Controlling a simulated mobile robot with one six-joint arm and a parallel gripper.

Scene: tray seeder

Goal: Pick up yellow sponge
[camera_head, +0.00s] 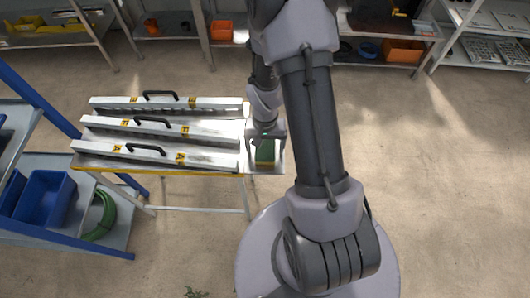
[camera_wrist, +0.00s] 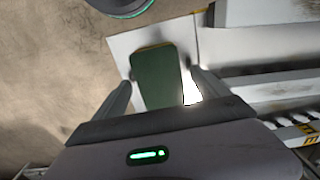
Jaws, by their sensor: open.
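The sponge (camera_head: 265,153) has a green top and a yellow lower layer. It lies at the right end of the metal table, on a light plate. In the wrist view its green face (camera_wrist: 158,76) fills most of the space between the fingers. My gripper (camera_head: 267,140) is open over the sponge, with one finger on each side. The wrist view shows the open fingers of my gripper (camera_wrist: 159,80) with a small gap beside the sponge. The fingertips' exact height beside it cannot be told.
Three long metal bars with black handles (camera_head: 165,128) lie on the table (camera_head: 200,171) left of the sponge. A blue trolley with bins (camera_head: 45,197) stands at the left. Shelves with orange bins (camera_head: 403,50) line the back. The floor at the right is clear.

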